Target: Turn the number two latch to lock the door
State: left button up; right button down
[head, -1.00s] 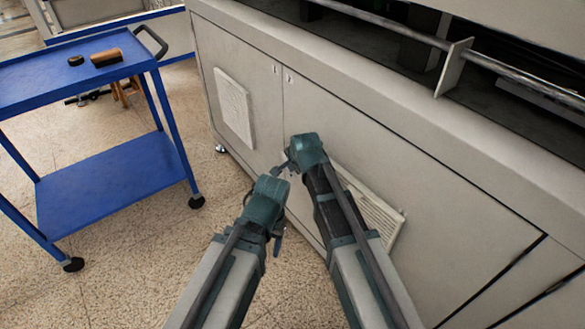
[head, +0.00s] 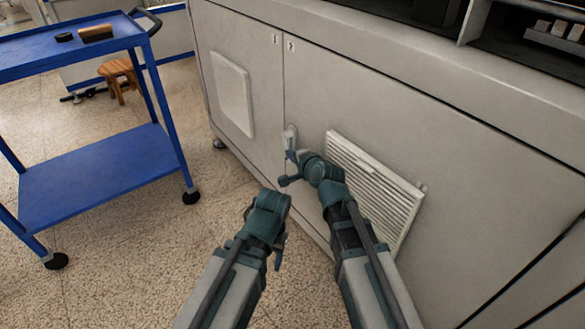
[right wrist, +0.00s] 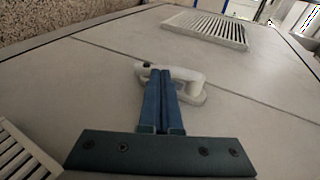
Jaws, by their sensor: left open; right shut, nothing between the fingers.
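The pale latch (head: 289,136) is on the cabinet front by the seam, below the "1" and "2" labels. In the right wrist view the white latch handle (right wrist: 190,84) lies crosswise just beyond my fingertips, partly hidden by them. My right gripper (head: 290,157) is shut and empty, its tips at or very near the latch; I cannot tell whether they touch. Its blue fingers also show in the right wrist view (right wrist: 163,75). The number two door (head: 400,130) looks flush with its neighbour. My left gripper (head: 279,250) is open, below and apart from the latch.
A louvred vent (head: 375,190) is right of my right gripper, and a pale square panel (head: 233,95) is on the left door. A blue cart (head: 95,175) stands at the left, with a wooden stool (head: 119,75) behind. Speckled floor lies free between cart and cabinet.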

pick_arm(q)
jog(key=shift+f+b, duration=0.7)
jog(key=shift+f, duration=0.85)
pick_arm(e)
jog(key=shift+w+a+f+t, duration=0.15)
jog(key=shift+w+a+f, duration=0.1)
jog(key=shift+w+f, duration=0.2)
jog(key=shift+w+a+f+t, duration=0.15)
jog(key=shift+w+a+f, duration=0.15)
jog(key=shift+f, duration=0.2)
jog(key=shift+w, duration=0.1)
